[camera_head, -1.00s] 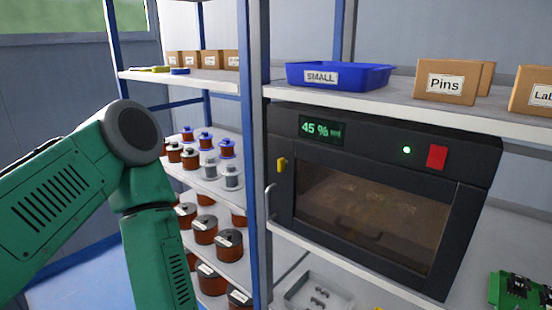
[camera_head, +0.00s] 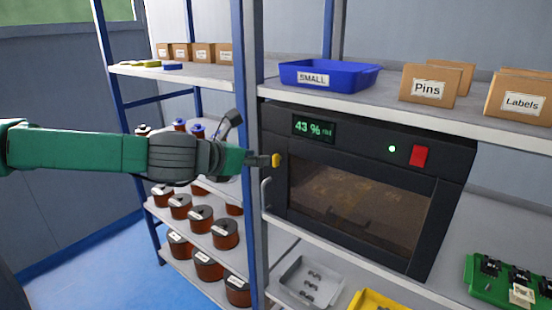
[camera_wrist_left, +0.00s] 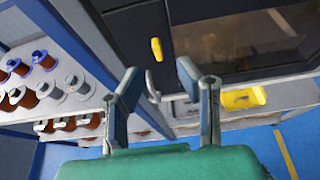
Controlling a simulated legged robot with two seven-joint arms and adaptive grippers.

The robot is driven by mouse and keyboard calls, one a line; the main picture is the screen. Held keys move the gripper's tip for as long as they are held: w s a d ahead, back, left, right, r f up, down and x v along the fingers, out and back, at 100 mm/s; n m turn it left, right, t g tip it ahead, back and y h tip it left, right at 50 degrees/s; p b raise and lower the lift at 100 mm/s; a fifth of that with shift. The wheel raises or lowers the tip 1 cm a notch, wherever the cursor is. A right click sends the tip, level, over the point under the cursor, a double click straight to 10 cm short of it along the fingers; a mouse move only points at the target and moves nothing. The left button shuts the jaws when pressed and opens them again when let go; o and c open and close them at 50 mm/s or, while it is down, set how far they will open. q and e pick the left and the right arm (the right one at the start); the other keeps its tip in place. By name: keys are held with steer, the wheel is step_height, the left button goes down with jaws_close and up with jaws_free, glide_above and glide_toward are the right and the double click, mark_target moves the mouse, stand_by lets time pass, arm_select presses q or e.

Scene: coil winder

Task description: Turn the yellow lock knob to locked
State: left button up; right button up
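The yellow lock knob (camera_head: 276,160) is on the front of the dark cabinet (camera_head: 375,135), left of its window. In the left wrist view the knob (camera_wrist_left: 156,49) is elongated and stands close to upright in the picture. My left gripper (camera_head: 254,139) is just left of the knob in the head view, one fingertip overlapping its edge; I cannot tell whether they touch. In the left wrist view my left gripper (camera_wrist_left: 158,70) is open, its fingers apart and empty, with the knob beyond the gap between them. My right gripper is not in view.
A blue shelf post (camera_head: 252,215) stands right behind my left gripper. A curved door handle (camera_head: 266,193) sits below the knob. The cabinet has a display (camera_head: 314,128) reading 43 % and a red button (camera_head: 419,156). Wire spools (camera_head: 201,219) fill the left shelves.

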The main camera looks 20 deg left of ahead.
mark_target(273, 158)
arm_select(q)
steer(key=x, duration=0.5)
steer(key=a+x, duration=0.1)
steer(key=x, duration=0.2)
steer(key=shift+w+d+f+p, duration=0.15)
steer(key=shift+w+f+p, duration=0.05)
steer(key=shift+w+p, duration=0.2)
steer(key=shift+d, duration=0.3)
jaws_close()
steer(key=shift+a, duration=0.15)
